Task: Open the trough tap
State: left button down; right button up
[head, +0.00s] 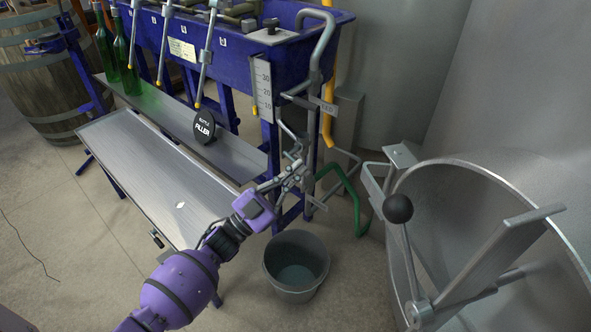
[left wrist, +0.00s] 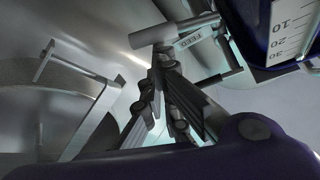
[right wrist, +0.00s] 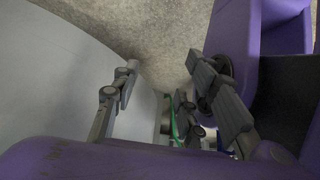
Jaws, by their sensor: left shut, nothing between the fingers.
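In the head view, a grey pipe (head: 323,48) curves down at the right end of the blue trough (head: 345,15). A small plate marked FEED (head: 328,107) and a short grey lever-like part (head: 297,91) sit low on it. My left gripper (head: 297,165) is shut and empty, just below these parts. In the left wrist view, its fingertips (left wrist: 163,54) are close under a grey cylindrical part (left wrist: 175,31) beside the FEED plate (left wrist: 190,40); I cannot tell whether they touch. My right gripper shows only in the right wrist view (right wrist: 160,68), open and empty.
A grey bucket (head: 296,290) stands on the floor below my left gripper. A round metal vat (head: 480,172) with a black-knobbed lever (head: 398,208) is at the right. A green bent pipe (head: 352,193) lies between. Several spouts and two green bottles (head: 123,62) are at the left.

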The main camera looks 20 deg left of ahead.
aim_at(307, 176)
pick_arm(q)
jog(key=f+m+g, duration=0.1)
jog(key=m, duration=0.1)
jog(key=f+m+g+h+b, duration=0.1)
jog(key=m+g, duration=0.1)
jog(key=m, duration=0.1)
jog(key=f+m+g+h+b, duration=0.1)
jog(key=f+m, duration=0.1)
jog(key=m, duration=0.1)
jog(key=shift+w+a+f, duration=0.1)
jog(key=shift+w+a, duration=0.05)
jog(key=shift+a, duration=0.25)
jog(key=shift+w+a+f+m+g+b, duration=0.3)
jog(key=shift+a+f+m+g+b, duration=0.3)
jog(key=shift+a+f+m+g, duration=0.4)
jog(key=shift+d+r+t, duration=0.1)
jog(key=shift+d+t, duration=0.1)
jog(key=shift+t, duration=0.1)
jog(key=shift+d, duration=0.15)
